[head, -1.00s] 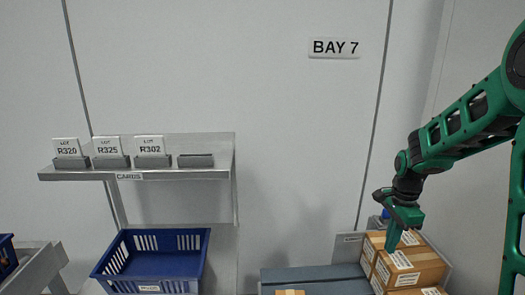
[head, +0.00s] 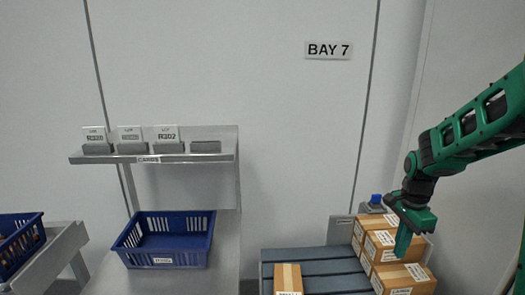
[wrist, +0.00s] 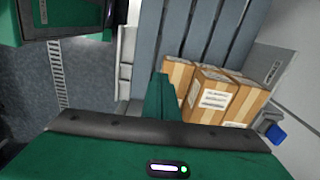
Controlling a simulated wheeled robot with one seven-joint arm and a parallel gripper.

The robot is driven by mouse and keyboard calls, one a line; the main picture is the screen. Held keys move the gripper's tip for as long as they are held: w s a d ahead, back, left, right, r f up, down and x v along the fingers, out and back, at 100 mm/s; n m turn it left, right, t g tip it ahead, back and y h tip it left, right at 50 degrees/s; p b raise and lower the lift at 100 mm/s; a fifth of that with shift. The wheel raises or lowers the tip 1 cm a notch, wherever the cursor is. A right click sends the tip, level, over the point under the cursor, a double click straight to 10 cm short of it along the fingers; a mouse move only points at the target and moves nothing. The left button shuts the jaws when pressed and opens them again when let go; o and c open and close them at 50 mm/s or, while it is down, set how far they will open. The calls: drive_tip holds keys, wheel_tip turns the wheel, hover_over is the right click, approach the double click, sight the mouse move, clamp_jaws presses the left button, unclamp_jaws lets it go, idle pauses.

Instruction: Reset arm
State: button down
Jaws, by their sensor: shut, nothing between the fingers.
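My green gripper (head: 404,240) hangs on the right side of the head view, pointing down in front of the stacked cardboard boxes (head: 380,246). Its fingers are together with nothing between them. The wrist view shows the gripper's green finger (wrist: 159,97) beside several labelled boxes (wrist: 222,98). I cannot tell the exact gap between the fingers and the boxes.
A blue basket (head: 165,240) stands under the card shelf (head: 150,158), with another blue basket (head: 20,243) at far left. A blue object (head: 376,199) sits behind the boxes.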

drive_tip(key=s+r+n, duration=0.2)
drive_tip(key=s+n, duration=0.1)
drive_tip(key=s, duration=0.6)
drive_tip(key=s+d+r+n, duration=0.1)
drive_tip(key=s+r+n, duration=0.2)
drive_tip(key=s, duration=0.7)
drive_tip(key=s+r+n, duration=0.2)
drive_tip(key=s+n, duration=0.2)
drive_tip(key=s, duration=0.5)
drive_tip(key=shift+s+d+r+n, duration=0.15)
drive_tip(key=shift+d+n, duration=0.15)
drive_tip(key=shift+d, duration=0.1)
drive_tip(key=shift+w+f, duration=0.25)
drive_tip(key=shift+w, duration=0.4)
